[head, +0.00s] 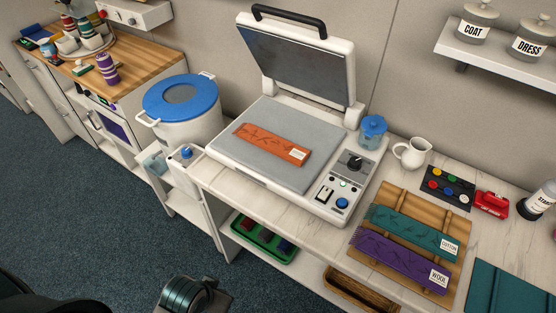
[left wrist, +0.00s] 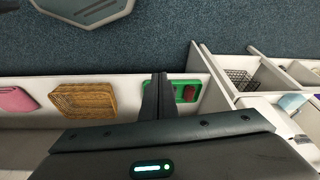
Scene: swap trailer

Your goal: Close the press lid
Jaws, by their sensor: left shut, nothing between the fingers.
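The press (head: 230,150) stands on the white counter. Its lid (head: 300,60) is raised and leans back, with a black handle (head: 288,18) along its top edge. An orange labelled cloth strip (head: 272,144) lies on the grey lower plate (head: 250,118). My left gripper (left wrist: 160,82) shows in the left wrist view, fingers together and empty, over the lower shelf beside the green tray (left wrist: 188,91). The press is not visible in that view. In the head view only a dark part of my arm shows at the bottom, well below the press. My right gripper is out of view.
A white tub with a blue lid (head: 181,97) stands left of the press. A blue-lidded jar (head: 372,131) and a white jug (head: 412,152) stand close to its right. A wooden board (head: 378,193) with teal and purple strips lies farther right. A wall shelf (head: 490,55) hangs upper right.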

